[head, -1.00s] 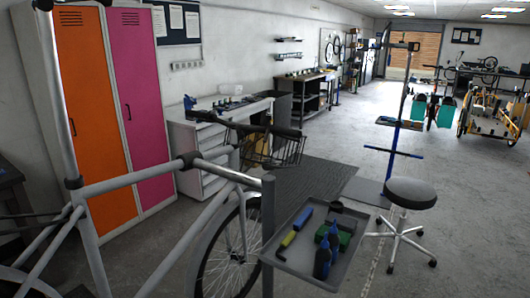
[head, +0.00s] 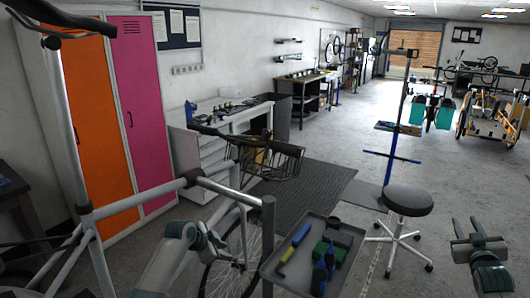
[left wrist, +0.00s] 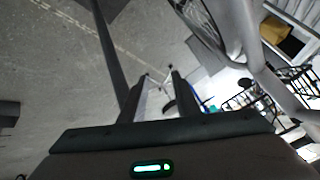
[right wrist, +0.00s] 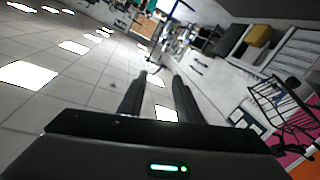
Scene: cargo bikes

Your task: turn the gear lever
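A grey bike frame (head: 75,140) stands close on the left in the head view. A dark handlebar grip (head: 75,36) sits at its top left, and a second dark handlebar (head: 235,138) is farther forward above a wire basket. I cannot make out a gear lever on either. My left gripper (head: 222,254) is low beside the bike's frame tubes, and its two fingers are apart and empty in the left wrist view (left wrist: 160,75). My right gripper (head: 478,236) is at the lower right, away from the bike. Its fingers are apart and empty in the right wrist view (right wrist: 160,77).
A grey tray (head: 278,276) with several tools stands between my grippers. A black-topped stool (head: 408,200) is behind it. Orange and pink lockers (head: 145,120) and a workbench (head: 240,118) line the left wall. Open floor lies at the right.

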